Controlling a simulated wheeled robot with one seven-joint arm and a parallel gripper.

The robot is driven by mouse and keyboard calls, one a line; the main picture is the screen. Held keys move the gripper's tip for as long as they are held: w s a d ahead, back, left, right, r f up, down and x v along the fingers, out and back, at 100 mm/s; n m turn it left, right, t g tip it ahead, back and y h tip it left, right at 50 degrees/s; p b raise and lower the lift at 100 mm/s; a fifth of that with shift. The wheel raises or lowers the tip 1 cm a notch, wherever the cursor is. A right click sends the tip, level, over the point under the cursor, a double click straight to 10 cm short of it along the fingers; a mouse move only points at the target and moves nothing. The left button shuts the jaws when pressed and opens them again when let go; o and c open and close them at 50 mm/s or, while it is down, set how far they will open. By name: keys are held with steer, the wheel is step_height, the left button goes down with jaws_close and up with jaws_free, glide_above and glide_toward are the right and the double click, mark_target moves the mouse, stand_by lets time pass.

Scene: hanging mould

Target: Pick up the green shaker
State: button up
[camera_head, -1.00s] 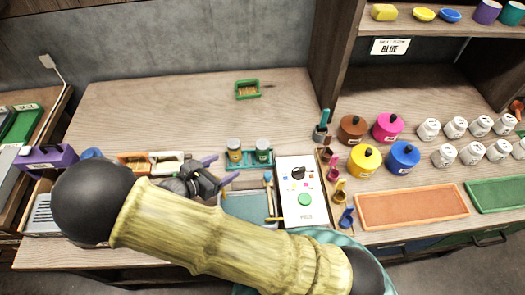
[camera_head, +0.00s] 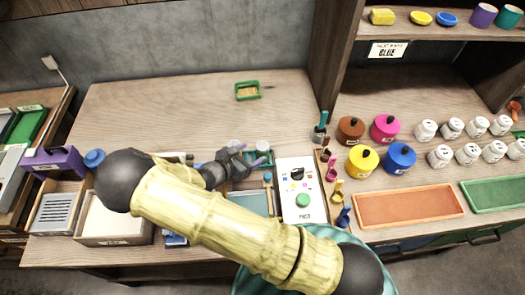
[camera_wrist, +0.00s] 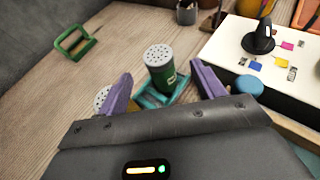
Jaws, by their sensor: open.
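The green shaker (camera_wrist: 160,72), with a pale perforated lid, stands upright in a teal holder (camera_wrist: 182,89) in the wrist view. My gripper (camera_wrist: 161,84) is open, its two purple fingers on either side of the shaker with gaps visible. In the head view, my gripper (camera_head: 249,154) is at the holder and the green shaker (camera_head: 263,148) is partly hidden by it.
A white panel (camera_head: 296,207) with a green button and a dark knob lies right of the holder. Coloured pots, including a yellow one (camera_head: 363,160), stand further right.

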mark_target(258, 150)
steer(key=shift+p+x, duration=1.15)
steer(key=shift+x, duration=1.4)
steer(key=shift+w+a+f, duration=0.1)
steer(key=shift+a, duration=0.05)
steer(key=c, duration=1.1)
